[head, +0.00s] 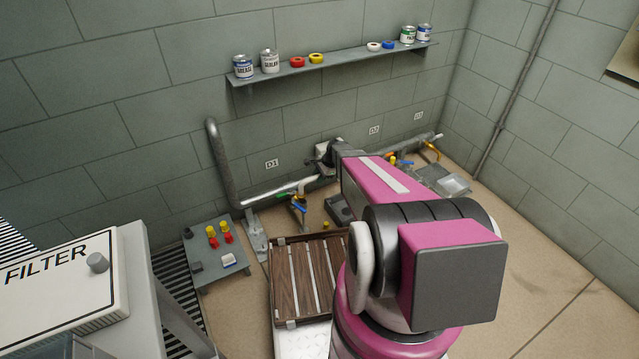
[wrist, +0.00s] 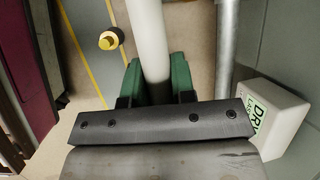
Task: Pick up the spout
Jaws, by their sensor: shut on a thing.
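My gripper (wrist: 157,84) has two green fingers. They are shut on a pale, smooth, round tube, which I take to be the spout (wrist: 150,35). The tube runs away from the fingers to the top edge of the wrist view. Its far end is out of that view, and its near end is hidden behind the dark gripper body. In the head view my gripper (head: 318,162) is by the back wall, above the wall pipe, partly hidden by my own arm. I cannot clearly tell the spout from the pipe there.
A grey pipe (wrist: 228,40) runs close right of the held tube, with a white container marked DRY (wrist: 280,118) beside it. A yellow-topped part (wrist: 110,40) is to the left. A slatted wooden crate (head: 300,270) and a small table (head: 208,262) stand below the wall shelf (head: 340,62).

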